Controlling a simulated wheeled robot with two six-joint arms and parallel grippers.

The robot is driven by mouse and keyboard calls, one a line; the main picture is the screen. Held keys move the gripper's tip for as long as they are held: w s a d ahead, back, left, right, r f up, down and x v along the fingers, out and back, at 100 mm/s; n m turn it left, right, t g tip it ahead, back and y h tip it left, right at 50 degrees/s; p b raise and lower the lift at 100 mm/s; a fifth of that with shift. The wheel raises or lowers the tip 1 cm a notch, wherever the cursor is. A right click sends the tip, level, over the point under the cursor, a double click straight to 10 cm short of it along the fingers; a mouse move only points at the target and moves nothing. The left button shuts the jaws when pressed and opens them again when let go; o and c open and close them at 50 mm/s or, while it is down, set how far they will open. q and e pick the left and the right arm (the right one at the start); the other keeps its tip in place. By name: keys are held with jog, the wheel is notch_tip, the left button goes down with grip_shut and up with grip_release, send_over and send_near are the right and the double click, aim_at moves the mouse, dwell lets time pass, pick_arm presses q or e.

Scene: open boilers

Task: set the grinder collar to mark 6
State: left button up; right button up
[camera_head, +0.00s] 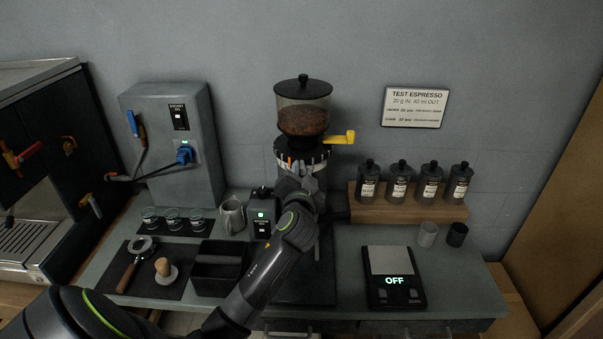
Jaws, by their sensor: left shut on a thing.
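The grinder stands at the back middle of the counter, with a dark-lidded hopper (303,106) holding brown beans. Below the hopper is the grinder collar (317,154), a dark ring with pale marks and an orange mark at its front left. The mark numbers are too small to read. A yellow lever (340,137) sticks out to the right above the collar. My left gripper (291,170) is at the collar's front and shut on it; its fingers are small and partly hidden by my wrist. My arm hides much of the grinder body. My right gripper is not in view.
A black scale (394,293) reading OFF stands at the right. Several dark canisters (398,182) stand on a wooden shelf behind it. A black knock box (217,268), portafilter (131,262) and tamper (164,270) are at the left. A grey pitcher (232,215) stands left of the grinder.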

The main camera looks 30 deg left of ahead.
aim_at(318, 161)
pick_arm(q)
grip_shut()
jog(key=shift+w+d+f+y+b, duration=0.15)
jog(key=shift+d+y+b, duration=0.1)
jog(key=shift+y+b, duration=0.25)
jog(key=w+d+n+g+y+b, duration=0.1)
jog(key=n+g+y+b, duration=0.1)
jog(key=b, duration=0.1)
jog(key=w+d+n+g+y+b, duration=0.2)
jog(key=b, duration=0.2)
jog(key=shift+w+d+f+g+b, duration=0.1)
jog(key=shift+w+d+g+b, duration=0.1)
jog(key=shift+g+b, duration=0.15)
jog(key=shift+w+d+r+n+g+y+b, duration=0.2)
jog(key=shift+w+n+g+y+b, duration=0.2)
jog(key=shift+n+g+b, duration=0.15)
jog(key=shift+w+d+r+n+g+y+b, duration=0.1)
jog(key=shift+w+d+n+g+y+b, duration=0.15)
jog(key=shift+n+g+y+b, duration=0.25)
jog(key=o, duration=0.7)
grip_release()
jog(key=shift+a+f, duration=0.1)
jog(key=shift+a, duration=0.05)
